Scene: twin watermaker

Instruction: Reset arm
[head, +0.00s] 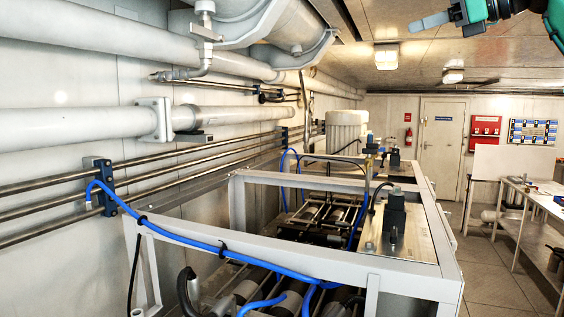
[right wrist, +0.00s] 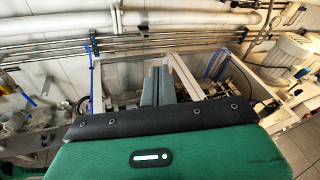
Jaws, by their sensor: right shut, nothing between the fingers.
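My right gripper (head: 430,22) shows at the top right of the head view, on a teal and black arm, raised high near the ceiling. Its grey fingers are together and hold nothing. In the right wrist view the fingers (right wrist: 157,85) lie side by side, pointing away over the machine frame, apart from it as far as I can see. My left gripper is not in view.
A white-framed watermaker (head: 300,256) with blue hoses fills the lower middle. Pipes (head: 75,122) and steel rails run along the left wall. A workbench (head: 535,195) stands at the right. The floor aisle (head: 490,262) between is clear.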

